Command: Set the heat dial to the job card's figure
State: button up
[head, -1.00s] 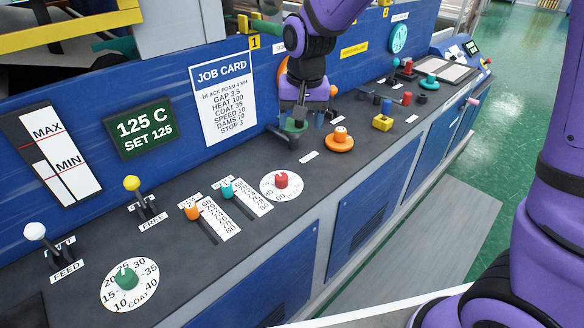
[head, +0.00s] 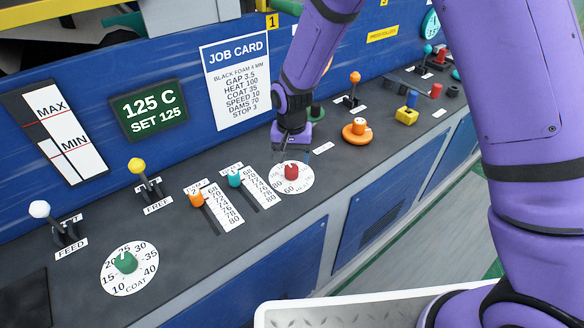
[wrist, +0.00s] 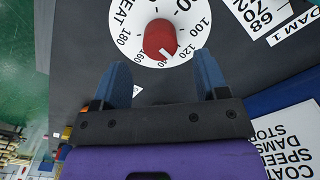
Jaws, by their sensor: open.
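The heat dial (head: 291,171) is a red knob on a white disc on the dark panel. In the wrist view its red knob (wrist: 158,36) has a white mark pointing down, a little past 120 on the higher side. The job card (head: 238,88) reads HEAT 100. A green display (head: 150,108) reads 125 C, SET 125. My gripper (wrist: 162,66) is open and empty, its blue fingers spread wider than the knob, with their tips short of it in the wrist view. In the head view, it hangs just behind and above the dial.
Teal (head: 234,178) and orange (head: 197,199) sliders stand left of the dial. The green coat dial (head: 125,262) and white (head: 40,209) and yellow (head: 137,166) levers are further left. An orange knob (head: 359,128) lies to the right.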

aim_at(291, 168)
jog(key=shift+f, duration=2.5)
jog(key=c, duration=0.9)
jog(key=shift+n, duration=0.3)
jog(key=n, duration=0.4)
jog(key=shift+n, duration=0.3)
jog(key=n, duration=0.5)
